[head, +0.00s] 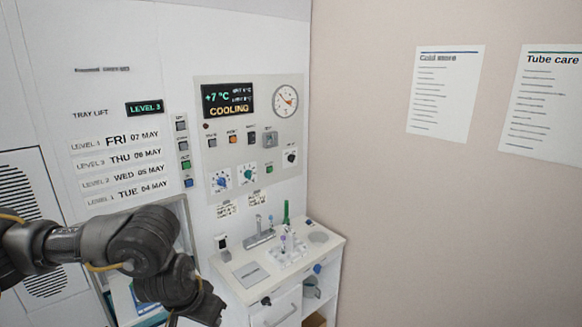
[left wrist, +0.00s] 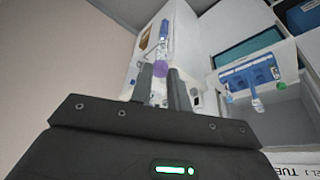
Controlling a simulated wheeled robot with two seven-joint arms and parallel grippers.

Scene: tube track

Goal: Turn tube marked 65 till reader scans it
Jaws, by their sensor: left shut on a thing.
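My left arm comes in from the left in the head view, and its gripper (head: 208,306) is low in front of the open tray lift. Its fingertips are hard to make out there. In the left wrist view my left gripper (left wrist: 161,88) is shut on a tube with a purple cap (left wrist: 160,69). No number can be read on this tube. On the counter, a grey device (head: 259,236) stands behind a white rack (head: 287,256) with a few tubes. I cannot tell for sure which device is the reader. My right gripper is not in view.
The white counter (head: 328,246) stands in the corner under the control panel (head: 245,110). Two notices hang on the right wall.

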